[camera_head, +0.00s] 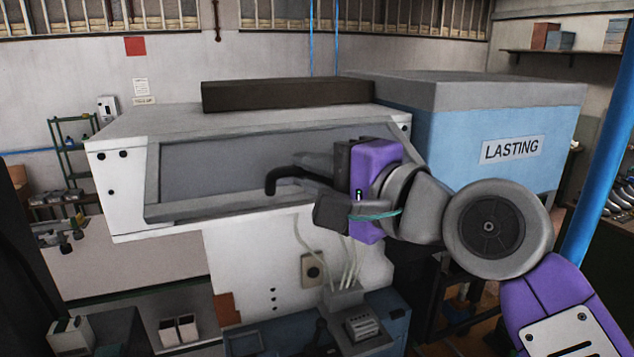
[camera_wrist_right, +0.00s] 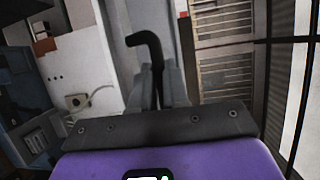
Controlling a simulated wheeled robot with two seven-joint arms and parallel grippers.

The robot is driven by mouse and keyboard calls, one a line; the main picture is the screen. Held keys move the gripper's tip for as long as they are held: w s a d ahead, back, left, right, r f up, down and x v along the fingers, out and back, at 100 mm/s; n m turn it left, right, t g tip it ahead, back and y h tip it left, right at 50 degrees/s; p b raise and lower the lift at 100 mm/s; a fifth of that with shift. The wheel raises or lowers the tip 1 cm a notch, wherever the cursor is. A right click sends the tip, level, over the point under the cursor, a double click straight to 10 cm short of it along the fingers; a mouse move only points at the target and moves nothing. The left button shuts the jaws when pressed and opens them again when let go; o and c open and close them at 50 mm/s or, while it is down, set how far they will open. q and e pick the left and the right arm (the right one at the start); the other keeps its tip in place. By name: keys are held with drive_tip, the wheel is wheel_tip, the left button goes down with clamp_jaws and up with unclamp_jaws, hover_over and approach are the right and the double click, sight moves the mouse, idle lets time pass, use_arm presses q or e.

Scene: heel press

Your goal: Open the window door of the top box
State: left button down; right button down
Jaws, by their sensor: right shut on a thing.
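The white top box (camera_head: 120,205) has a wide grey window door (camera_head: 215,170) in its front, with a light frame around it. I cannot tell whether the door stands slightly away from the box. A black bent handle (camera_head: 285,176) is at the window's right part, and it also shows in the wrist view (camera_wrist_right: 147,42). My right gripper (camera_head: 315,172) comes from the right in front of the window. In the wrist view its two fingers (camera_wrist_right: 158,92) are closed around the handle's straight part, with the bent end sticking out past them. My left gripper is not in view.
A blue box marked LASTING (camera_head: 460,145) stands right of the white box. A dark bar (camera_head: 290,94) lies on the white box's top. Cables and a small control box (camera_head: 362,323) are below. A blue pole (camera_head: 600,150) stands at far right.

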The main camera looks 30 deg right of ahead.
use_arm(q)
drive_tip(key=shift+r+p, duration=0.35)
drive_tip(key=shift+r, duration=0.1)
use_arm(e)
drive_tip(key=shift+w+d+r+m+g, duration=0.2)
drive_tip(key=shift+w+r+m+g, duration=0.1)
drive_tip(key=shift+r+g, duration=0.4)
drive_tip(key=shift+f, duration=0.1)
drive_tip(key=c, duration=1.5)
unclamp_jaws()
drive_tip(key=shift+o, duration=1.3)
drive_tip(key=shift+w, duration=0.35)
drive_tip(key=shift+o, duration=0.6)
drive_tip(key=shift+w+d+f, duration=0.15)
drive_tip(key=shift+w, duration=0.3)
drive_tip(key=shift+s+a, duration=0.2)
drive_tip(key=shift+s, duration=0.35)
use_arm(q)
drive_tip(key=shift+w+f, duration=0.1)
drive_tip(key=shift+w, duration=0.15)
